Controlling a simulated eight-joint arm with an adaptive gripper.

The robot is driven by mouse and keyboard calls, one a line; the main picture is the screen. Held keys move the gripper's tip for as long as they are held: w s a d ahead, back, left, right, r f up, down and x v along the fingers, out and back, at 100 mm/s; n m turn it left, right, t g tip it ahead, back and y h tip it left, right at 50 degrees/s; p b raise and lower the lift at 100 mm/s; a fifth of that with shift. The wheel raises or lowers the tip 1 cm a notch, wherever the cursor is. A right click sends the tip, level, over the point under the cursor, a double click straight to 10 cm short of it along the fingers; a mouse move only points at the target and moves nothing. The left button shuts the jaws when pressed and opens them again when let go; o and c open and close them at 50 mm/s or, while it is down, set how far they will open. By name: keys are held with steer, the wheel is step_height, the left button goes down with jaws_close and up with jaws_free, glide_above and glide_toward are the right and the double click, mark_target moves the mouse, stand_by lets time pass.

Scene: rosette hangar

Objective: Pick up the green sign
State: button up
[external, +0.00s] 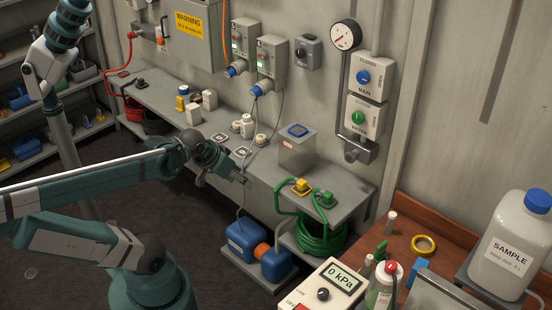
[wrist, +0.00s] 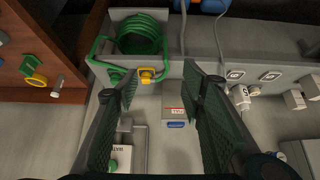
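I cannot make out a plainly green sign. The nearest match is a white wall plate (external: 360,118) with a green round knob, below a similar plate (external: 368,77) with a blue knob. In the wrist view the white plate with the green knob (wrist: 120,157) shows at the bottom, partly behind the left finger. My gripper (external: 240,178) is over the grey bench, left of and apart from the plate. In the wrist view my gripper (wrist: 160,82) is open, with nothing between its dark green pads.
Blue canisters (external: 246,238) are below. A wooden table (external: 425,225) is right.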

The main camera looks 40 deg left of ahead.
stand_by(0.4)
steer(key=shift+o, duration=1.3)
steer(key=shift+w+d+r, duration=0.1)
